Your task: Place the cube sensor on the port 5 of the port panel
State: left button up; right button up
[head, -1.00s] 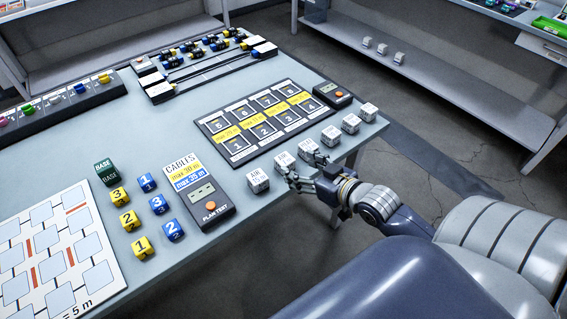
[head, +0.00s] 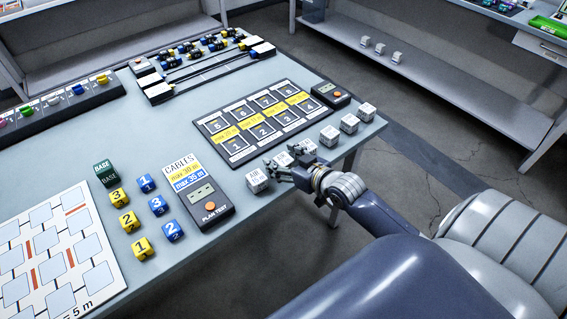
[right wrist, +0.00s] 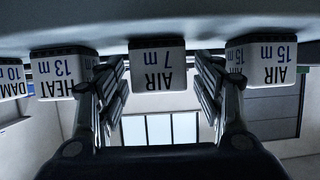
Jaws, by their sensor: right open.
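The white cube sensors stand in a row along the table's right edge. A cube marked AIR 7 m (right wrist: 158,72) sits between the fingers of my open right gripper (right wrist: 161,88) in the right wrist view, with no clear contact. It is partly hidden behind the fingers in the head view (head: 283,158). The AIR 15 m cube (head: 257,181) stands to its left there, and the HEAT 13 m cube (right wrist: 62,72) is on its other side. The port panel (head: 247,157) lies behind the row; port 5 (head: 217,125) is in its far row, at the left end. My left gripper is out of view.
Neighbouring cubes stand close beside both fingers. A plan test device (head: 209,210) and blue and yellow numbered cubes lie left of the row. A small black device with an orange button (head: 331,93) sits at the panel's right end. The floor lies beyond the table edge.

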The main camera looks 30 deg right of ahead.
jog(key=c, duration=1.2)
jog(key=shift+c, duration=0.2)
